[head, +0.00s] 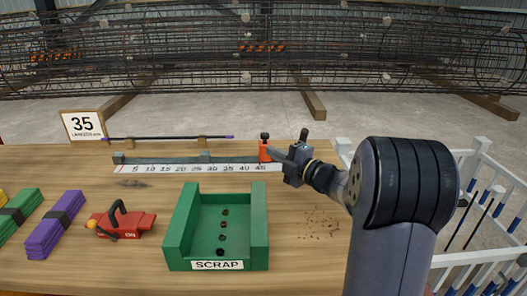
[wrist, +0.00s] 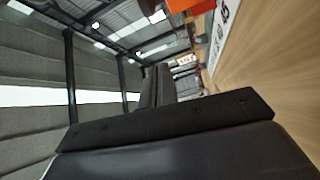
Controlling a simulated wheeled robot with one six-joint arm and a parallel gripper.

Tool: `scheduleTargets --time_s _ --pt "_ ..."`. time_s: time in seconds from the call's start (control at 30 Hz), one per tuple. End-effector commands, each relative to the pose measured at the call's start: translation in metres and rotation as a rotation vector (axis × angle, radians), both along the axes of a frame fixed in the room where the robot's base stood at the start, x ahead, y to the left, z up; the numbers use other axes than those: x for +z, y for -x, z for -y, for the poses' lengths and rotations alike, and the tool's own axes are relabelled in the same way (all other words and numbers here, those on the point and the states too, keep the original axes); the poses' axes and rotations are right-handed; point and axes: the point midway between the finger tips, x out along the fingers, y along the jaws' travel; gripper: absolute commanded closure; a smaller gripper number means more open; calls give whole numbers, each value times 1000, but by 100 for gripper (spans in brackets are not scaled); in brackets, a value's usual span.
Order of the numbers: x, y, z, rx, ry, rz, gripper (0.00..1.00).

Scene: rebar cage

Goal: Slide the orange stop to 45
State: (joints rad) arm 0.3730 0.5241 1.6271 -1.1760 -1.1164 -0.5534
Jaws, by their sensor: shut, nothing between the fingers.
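The orange stop (head: 264,154), with a dark knob on top, stands on the grey rail behind the white ruler strip (head: 190,168). It is at the strip's right end, by the 45 mark. In the wrist view a bit of the orange stop (wrist: 190,5) shows at the top edge, beside the printed strip (wrist: 221,22). My gripper (head: 277,153) comes from the right, just right of the stop. Its fingers are shut with nothing between them. I cannot tell whether the fingertips touch the stop.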

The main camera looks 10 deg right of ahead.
Motion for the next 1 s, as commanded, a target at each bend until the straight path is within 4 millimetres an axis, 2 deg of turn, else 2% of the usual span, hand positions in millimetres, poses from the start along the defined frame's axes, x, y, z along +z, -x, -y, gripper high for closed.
scheduleTargets --time_s 0.47,0.53,0.7,1.0 --pt "4 -77 -56 5 -4 -1 100" --pt "2 -80 -40 -3 -5 -3 100" --pt "-1 -85 -22 0 -5 -3 100" --pt "-1 -86 -15 1 -6 -2 100"
